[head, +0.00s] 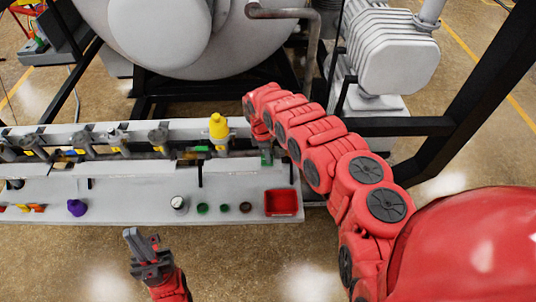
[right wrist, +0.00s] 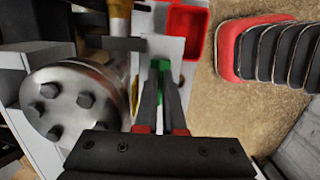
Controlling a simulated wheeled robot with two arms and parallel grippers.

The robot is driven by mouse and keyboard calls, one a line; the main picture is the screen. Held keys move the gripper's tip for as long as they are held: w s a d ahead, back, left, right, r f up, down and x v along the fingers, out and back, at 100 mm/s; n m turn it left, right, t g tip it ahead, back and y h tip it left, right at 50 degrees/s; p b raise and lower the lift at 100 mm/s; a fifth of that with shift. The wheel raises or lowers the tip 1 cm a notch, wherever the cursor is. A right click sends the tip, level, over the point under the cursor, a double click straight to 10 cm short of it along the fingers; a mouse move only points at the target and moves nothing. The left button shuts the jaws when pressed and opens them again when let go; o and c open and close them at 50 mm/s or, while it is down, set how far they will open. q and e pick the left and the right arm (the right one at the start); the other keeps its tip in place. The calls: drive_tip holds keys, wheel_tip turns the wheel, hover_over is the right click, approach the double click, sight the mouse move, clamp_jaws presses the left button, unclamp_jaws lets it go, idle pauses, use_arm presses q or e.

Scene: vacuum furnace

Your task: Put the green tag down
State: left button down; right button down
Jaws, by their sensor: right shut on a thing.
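The green tag (right wrist: 160,65) shows in the right wrist view between the fingertips of my right gripper (right wrist: 160,82), which is shut on it. In the head view, my right gripper (head: 266,146) is at the right end of the row of valves, with a bit of green (head: 267,156) below it. The tag is partly hidden by the fingers, and I cannot tell whether it touches anything else. My left gripper (head: 146,250) is low in the head view, in front of the shelf and apart from it. It looks empty, but its finger gap is unclear.
A red tray (head: 282,203) sits at the right end of the grey shelf (head: 130,198). A gauge (head: 178,204), small rings (head: 224,208) and a purple piece (head: 77,207) lie left of it. A yellow-topped valve (head: 218,127) and a bolted metal flange (right wrist: 62,103) stand near my right gripper.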

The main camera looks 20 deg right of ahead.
drive_tip(key=c, duration=1.5)
unclamp_jaws()
drive_tip(key=shift+f, duration=0.2)
drive_tip(key=shift+o, duration=1)
drive_tip(key=shift+r, duration=0.1)
